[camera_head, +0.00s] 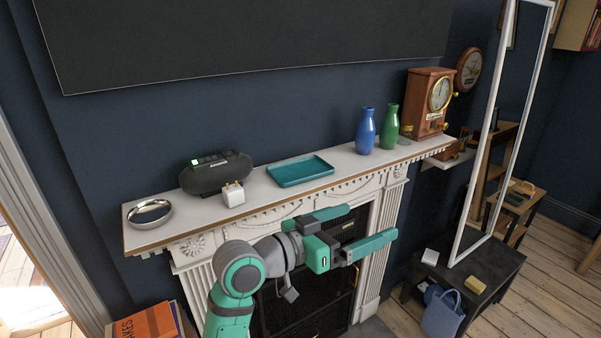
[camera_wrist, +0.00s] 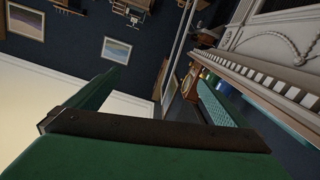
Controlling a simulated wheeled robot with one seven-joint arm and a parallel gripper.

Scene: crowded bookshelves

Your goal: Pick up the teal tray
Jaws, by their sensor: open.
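The teal tray (camera_head: 300,170) is a shallow rectangular tray lying flat on the white mantel shelf (camera_head: 250,187), near the middle of its length. My gripper (camera_head: 374,229) is in front of the mantel and below the shelf's edge, to the right of and lower than the tray. Its two teal fingers are spread apart and empty, pointing right in the head view. In the wrist view the fingers show at left and right, with the mantel's carved edge (camera_wrist: 270,90) at the right.
Left of the tray stand a white plug adapter (camera_head: 233,194), a black speaker (camera_head: 216,173) and a silver bowl (camera_head: 150,213). Right of it stand a blue vase (camera_head: 365,131), a green vase (camera_head: 389,127) and a wooden clock (camera_head: 427,103). A large dark panel (camera_head: 240,40) hangs above.

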